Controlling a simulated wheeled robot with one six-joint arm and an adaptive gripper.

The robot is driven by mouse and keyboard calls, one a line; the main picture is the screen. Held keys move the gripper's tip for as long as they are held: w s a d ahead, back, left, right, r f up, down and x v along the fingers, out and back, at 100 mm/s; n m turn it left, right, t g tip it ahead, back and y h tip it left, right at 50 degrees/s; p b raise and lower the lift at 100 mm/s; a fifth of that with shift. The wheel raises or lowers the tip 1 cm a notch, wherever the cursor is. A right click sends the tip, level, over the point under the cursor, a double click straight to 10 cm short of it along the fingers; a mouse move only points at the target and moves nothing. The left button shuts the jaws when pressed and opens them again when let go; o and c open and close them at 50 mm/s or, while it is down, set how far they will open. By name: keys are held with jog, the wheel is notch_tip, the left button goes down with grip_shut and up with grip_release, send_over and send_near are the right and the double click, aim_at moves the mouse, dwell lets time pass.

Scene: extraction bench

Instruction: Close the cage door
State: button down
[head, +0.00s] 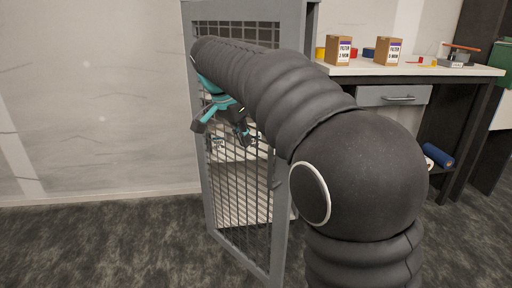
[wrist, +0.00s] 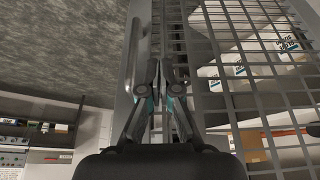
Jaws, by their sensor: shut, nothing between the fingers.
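The cage door (head: 283,215) is a tall grey frame with a wire mesh panel, upright in the middle of the head view. Its mesh and frame also show in the wrist view (wrist: 243,105). A grey bar handle (wrist: 132,55) runs along the frame, left of my fingers in the wrist view. My gripper (head: 221,130), teal and dark grey, is in front of the mesh in the head view. In the wrist view its fingers (wrist: 160,68) are together and empty, over the frame and mesh edge. I cannot tell whether they touch it. My arm hides the door's upper right part.
White labelled items (wrist: 285,45) show behind the mesh. A white-topped bench (head: 420,69) with boxes (head: 339,50) and a drawer stands at the right. A blue roll (head: 438,157) lies below it. The dark carpet (head: 110,240) at the left is clear.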

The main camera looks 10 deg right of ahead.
aim_at(265, 156)
jog(key=x, duration=0.3)
jog(key=d+x, duration=0.1)
jog(key=x, duration=0.3)
jog(key=w+d+r+x, duration=0.1)
jog(key=x, duration=0.2)
jog(key=shift+w+d+f+b, duration=0.1)
jog(key=shift+w+f+b, duration=0.1)
jog(key=shift+f+b, duration=0.1)
jog(key=shift+w+d, duration=0.35)
jog(key=shift+d, duration=0.1)
jog(key=shift+d, duration=0.1)
